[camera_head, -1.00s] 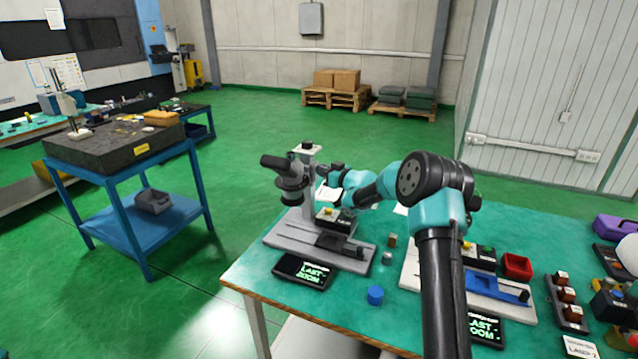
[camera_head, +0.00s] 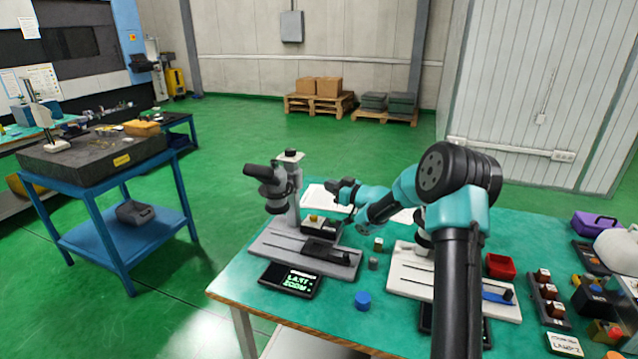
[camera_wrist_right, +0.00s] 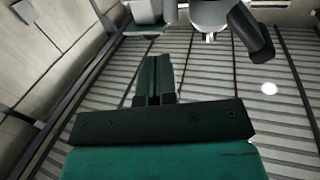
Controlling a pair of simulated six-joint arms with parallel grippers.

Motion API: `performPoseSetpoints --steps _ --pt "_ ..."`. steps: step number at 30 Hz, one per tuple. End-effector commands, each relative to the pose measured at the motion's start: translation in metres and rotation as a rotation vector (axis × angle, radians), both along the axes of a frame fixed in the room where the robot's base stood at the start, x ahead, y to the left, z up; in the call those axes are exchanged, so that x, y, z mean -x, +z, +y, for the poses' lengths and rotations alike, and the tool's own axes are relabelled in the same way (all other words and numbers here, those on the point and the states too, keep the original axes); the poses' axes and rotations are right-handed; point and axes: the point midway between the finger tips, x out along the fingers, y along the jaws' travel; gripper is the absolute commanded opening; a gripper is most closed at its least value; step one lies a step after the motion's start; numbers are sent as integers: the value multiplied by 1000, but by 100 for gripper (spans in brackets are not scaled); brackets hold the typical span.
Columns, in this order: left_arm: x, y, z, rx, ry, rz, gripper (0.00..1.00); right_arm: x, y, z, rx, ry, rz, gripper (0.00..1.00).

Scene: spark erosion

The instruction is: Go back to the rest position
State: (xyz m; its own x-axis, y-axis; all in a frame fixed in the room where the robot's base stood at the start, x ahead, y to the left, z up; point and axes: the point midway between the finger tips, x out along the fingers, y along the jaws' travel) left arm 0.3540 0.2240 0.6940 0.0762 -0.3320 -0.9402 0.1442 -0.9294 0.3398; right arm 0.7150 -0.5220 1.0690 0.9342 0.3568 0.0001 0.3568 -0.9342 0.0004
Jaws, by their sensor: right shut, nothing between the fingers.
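My right gripper (camera_head: 340,190) is shut and empty, raised above the far side of the green bench. It is just right of the grey microscope (camera_head: 274,185), apart from it in the picture. In the right wrist view the dark fingers (camera_wrist_right: 153,78) are together, with nothing between them. My left gripper is in neither view.
The bench (camera_head: 235,283) holds a blue cap (camera_head: 362,300), a red bin (camera_head: 500,266), a black display (camera_head: 290,279) and a pale-based fixture (camera_head: 410,287) partly behind my right arm. A blue cart (camera_head: 103,240) stands left. Green floor lies open behind.

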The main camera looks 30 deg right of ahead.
Motion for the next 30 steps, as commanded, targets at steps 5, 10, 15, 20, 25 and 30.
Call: performPoseSetpoints --steps 5,10,15,20,25,30 --pt "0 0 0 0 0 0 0 14 0 -5 -1 0 0 0" --pt "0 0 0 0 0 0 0 16 0 -6 -1 1 0 0" --pt "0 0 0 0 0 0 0 15 0 -6 -1 1 0 0" --pt "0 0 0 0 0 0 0 15 0 -5 -1 0 0 0" --pt "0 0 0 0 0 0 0 9 -6 0 -8 -21 10 0" --pt "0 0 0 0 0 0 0 -8 -26 16 -29 -99 53 0"
